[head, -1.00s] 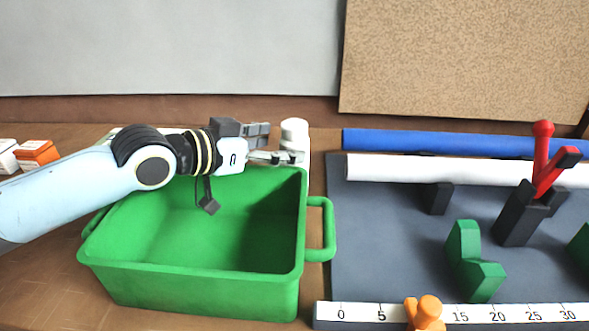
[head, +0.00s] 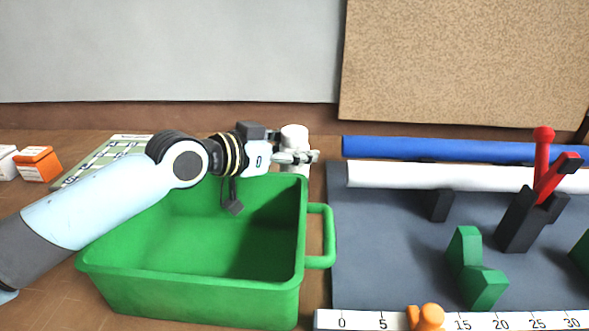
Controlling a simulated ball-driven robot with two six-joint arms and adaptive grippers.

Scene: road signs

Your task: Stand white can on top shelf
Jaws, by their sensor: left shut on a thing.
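The white can (head: 294,133) stands upright behind the back right corner of the green bin. My left gripper (head: 297,157) reaches over the bin from the left and is shut on the can, with its fingers around the can's body. The can's lower part is hidden by the fingers and the bin's rim. No shelf shows in the head view. My right gripper is not in view.
The green bin (head: 190,285) is empty and sits below my left arm. A blue roll (head: 450,149) and a white roll (head: 430,175) lie right of the can. A dark mat (head: 385,255) holds green and black blocks, with a ruler (head: 500,320) in front. An orange box (head: 37,163) stands at far left.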

